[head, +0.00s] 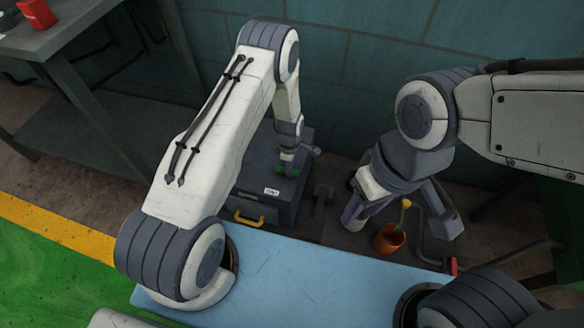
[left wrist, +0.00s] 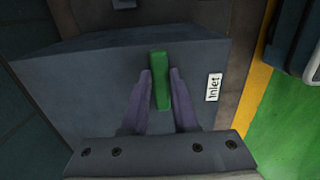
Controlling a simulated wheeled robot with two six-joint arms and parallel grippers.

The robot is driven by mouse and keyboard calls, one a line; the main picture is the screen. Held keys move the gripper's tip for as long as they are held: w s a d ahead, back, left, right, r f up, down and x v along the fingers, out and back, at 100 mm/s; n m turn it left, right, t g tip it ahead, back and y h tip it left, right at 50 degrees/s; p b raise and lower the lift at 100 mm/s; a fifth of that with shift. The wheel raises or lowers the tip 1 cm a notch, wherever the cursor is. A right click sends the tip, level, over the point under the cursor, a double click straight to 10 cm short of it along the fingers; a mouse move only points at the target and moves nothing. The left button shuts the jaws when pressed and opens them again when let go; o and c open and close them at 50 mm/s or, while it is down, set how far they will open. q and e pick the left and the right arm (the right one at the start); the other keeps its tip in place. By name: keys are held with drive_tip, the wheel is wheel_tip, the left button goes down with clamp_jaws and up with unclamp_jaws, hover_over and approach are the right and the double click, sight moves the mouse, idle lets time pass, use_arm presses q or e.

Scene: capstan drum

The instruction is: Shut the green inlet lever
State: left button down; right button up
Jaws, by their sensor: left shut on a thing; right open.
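The green inlet lever (left wrist: 159,80) stands on a dark grey box (left wrist: 70,90), beside a white label reading "Inlet" (left wrist: 213,87). In the left wrist view the two purple fingers of my left gripper (left wrist: 161,92) are on either side of the lever, shut on it. In the head view the lever (head: 287,171) shows only in part under my left gripper (head: 287,160), on top of the box (head: 268,205). My right gripper (head: 357,212) is open, to the right of the box, and its fingertips are partly hard to make out.
A yellow handle (head: 248,218) is on the box's front. A dark bench (head: 60,50) with a red object (head: 37,13) is at the upper left. A wall stands close behind.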

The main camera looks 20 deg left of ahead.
idle(0.3)
use_arm(q)
drive_tip(key=c, duration=0.7)
unclamp_jaws()
drive_tip(key=shift+r+p, duration=1.55)
drive_tip(key=shift+r, duration=3.7)
